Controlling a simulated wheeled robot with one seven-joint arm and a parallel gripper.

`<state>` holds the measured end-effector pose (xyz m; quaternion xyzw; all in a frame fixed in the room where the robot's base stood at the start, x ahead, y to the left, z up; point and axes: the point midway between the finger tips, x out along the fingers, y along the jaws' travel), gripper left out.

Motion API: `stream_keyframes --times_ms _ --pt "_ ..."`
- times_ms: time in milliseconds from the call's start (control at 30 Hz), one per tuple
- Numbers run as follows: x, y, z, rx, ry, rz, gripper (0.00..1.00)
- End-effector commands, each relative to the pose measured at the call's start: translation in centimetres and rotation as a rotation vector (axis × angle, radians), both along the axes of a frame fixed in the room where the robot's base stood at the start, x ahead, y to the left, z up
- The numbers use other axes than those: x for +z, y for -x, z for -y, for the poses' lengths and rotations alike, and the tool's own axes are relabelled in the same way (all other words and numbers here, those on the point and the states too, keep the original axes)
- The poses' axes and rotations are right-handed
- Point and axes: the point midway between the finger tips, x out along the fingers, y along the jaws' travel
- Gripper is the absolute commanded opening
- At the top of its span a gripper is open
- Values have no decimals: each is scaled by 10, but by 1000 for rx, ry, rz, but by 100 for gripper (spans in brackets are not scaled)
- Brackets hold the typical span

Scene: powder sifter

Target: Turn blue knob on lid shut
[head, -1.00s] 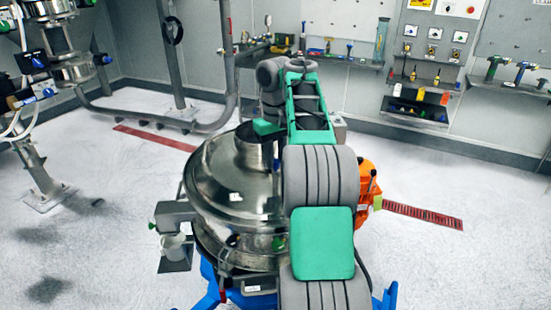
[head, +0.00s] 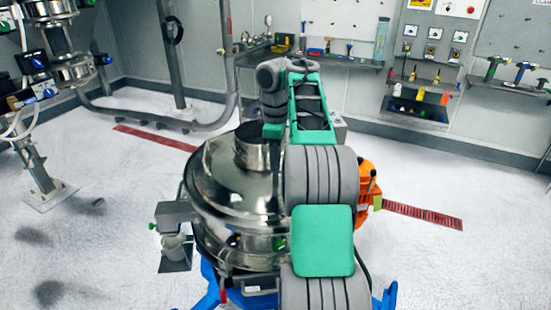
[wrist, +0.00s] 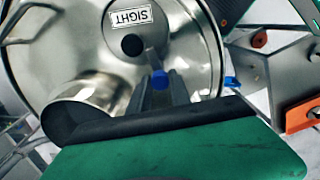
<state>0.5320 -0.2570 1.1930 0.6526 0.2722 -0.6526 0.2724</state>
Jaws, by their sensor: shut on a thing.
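The round metal lid (wrist: 195,42) fills much of the wrist view, with a "SIGHT" label and a black sight port. The blue knob (wrist: 160,80) sits on the lid just below the port. My gripper (wrist: 160,88) is shut on the blue knob, with a dark finger on either side of it. The knob's base is hidden by the fingers. In the head view the lid (head: 230,185) tops the metal vessel, and my arm covers its right side. The knob and fingertips are hidden there.
An open metal spout (head: 255,153) rises from the lid close to my wrist; the spout also shows at the wrist view's left (wrist: 95,98). An orange object (head: 367,180) stands right of the vessel. Tool shelves line the back wall.

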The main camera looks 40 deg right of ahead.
Motion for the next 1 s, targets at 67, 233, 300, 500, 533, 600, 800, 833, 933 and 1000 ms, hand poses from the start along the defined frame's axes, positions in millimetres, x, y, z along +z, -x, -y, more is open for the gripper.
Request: stream_keyframes --times_ms 67,233,300,500,533,600,800,833,933,1000 --pt "0 0 0 41 -1 -1 0" --pt "0 0 0 109 0 0 0" --pt "0 0 0 127 0 0 0" --pt "0 0 0 149 0 0 0" --pt "0 0 0 150 0 0 0" --pt "0 0 0 151 0 0 0" --pt "0 0 0 150 0 0 0" --pt "0 0 0 150 0 0 0" --pt "0 0 0 150 0 0 31" --pt "0 0 0 150 0 0 37"
